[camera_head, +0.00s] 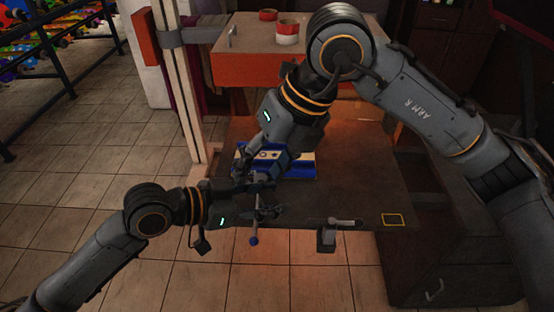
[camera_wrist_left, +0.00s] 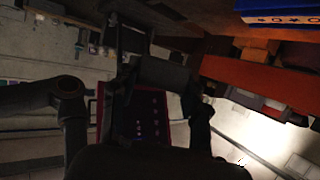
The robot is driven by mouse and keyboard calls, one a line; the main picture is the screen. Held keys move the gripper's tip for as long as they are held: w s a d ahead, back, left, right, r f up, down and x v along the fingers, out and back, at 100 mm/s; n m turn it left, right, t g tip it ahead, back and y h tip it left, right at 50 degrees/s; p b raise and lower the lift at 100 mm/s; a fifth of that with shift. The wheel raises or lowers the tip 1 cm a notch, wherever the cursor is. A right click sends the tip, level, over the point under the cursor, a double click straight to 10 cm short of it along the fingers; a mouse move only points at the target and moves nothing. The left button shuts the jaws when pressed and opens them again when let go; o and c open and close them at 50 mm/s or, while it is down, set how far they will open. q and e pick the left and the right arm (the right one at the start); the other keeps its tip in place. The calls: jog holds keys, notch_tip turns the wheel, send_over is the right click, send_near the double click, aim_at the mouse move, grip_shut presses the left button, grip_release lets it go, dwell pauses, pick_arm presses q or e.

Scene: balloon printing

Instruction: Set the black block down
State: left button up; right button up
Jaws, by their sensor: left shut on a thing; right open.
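In the head view the held thing is hard to separate from the dark fingers. My right gripper (camera_head: 258,180) is open just above the left one, pointing down, close to it and partly overlapping it in the picture. Whether the right fingers touch the block cannot be told.
A blue box with a pale patterned band (camera_head: 302,163) lies on the dark table (camera_head: 350,190) behind the grippers. A small dark fixture (camera_head: 326,241) hangs at the near edge. A yellow-outlined square (camera_head: 393,220) marks the front right corner. Tape rolls (camera_head: 288,33) sit on an orange-fronted surface behind.

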aim_at(268, 197)
jog(key=w+f+h, duration=0.1)
jog(key=f, duration=0.2)
jog(key=w+f+t+h, duration=0.1)
jog(key=f, duration=0.2)
jog(key=f+t+h, duration=0.1)
jog(key=f, duration=0.3)
jog(key=shift+w+d+f, duration=0.1)
jog(key=shift+w+d, duration=0.2)
jog(key=shift+w, duration=0.1)
jog(key=shift+c, duration=0.4)
grip_shut()
pick_arm(q)
jog(key=o, duration=1.1)
